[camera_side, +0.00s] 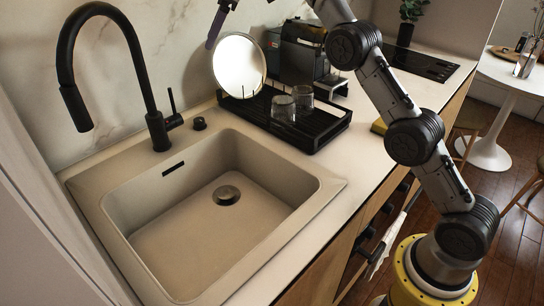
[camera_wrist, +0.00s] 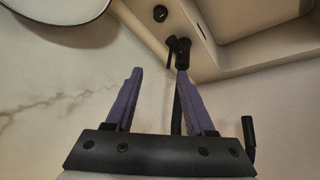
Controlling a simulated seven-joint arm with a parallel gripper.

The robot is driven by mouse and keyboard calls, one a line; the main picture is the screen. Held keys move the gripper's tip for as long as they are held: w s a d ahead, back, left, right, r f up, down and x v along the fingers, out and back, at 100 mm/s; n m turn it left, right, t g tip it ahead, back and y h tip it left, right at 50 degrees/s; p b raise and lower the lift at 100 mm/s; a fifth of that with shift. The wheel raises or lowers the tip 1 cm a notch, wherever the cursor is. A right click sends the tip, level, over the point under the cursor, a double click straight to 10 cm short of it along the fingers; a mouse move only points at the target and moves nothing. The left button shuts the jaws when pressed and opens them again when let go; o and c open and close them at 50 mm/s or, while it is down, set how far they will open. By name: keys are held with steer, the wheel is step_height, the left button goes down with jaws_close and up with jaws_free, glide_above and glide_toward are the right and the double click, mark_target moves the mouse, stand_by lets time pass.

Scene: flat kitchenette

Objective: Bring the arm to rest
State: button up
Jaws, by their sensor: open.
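My gripper (camera_wrist: 160,72) shows its two purple fingers in the wrist view, spread apart with nothing between them. In the side view my gripper (camera_side: 216,24) is at the top edge, partly cut off, with a finger hanging above and left of a round white plate (camera_side: 239,66). The plate stands upright in the black dish rack (camera_side: 322,138). Part of the plate also shows at the top left of the wrist view (camera_wrist: 52,8). My arm arches over the counter from its base at the lower right.
Two clear glasses (camera_side: 283,108) stand on the rack, with a coffee machine (camera_side: 298,58) behind. The black tap (camera_side: 152,100) rises behind the sink (camera_side: 165,235), which looks empty. A yellow item (camera_side: 379,127) lies near my arm. The counter (camera_side: 350,160) right of the sink is clear.

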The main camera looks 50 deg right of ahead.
steer(key=s+r+m+t, duration=0.1)
steer(key=s+r, duration=1.1)
steer(key=s, duration=0.2)
steer(key=s+m+h, duration=0.1)
steer(key=s+m, duration=0.1)
steer(key=s, duration=1.1)
steer(key=s+d+f+m+h, duration=0.1)
steer(key=s+f+m, duration=0.2)
steer(key=s+f, duration=0.6)
steer(key=s+d+f+m+h, duration=0.1)
steer(key=s+d+f+m, duration=0.1)
steer(key=s+f, duration=0.8)
step_height(320, 180, down, 6)
steer(key=shift+r+m, duration=0.2)
steer(key=shift+m, duration=0.6)
stand_by(2.3)
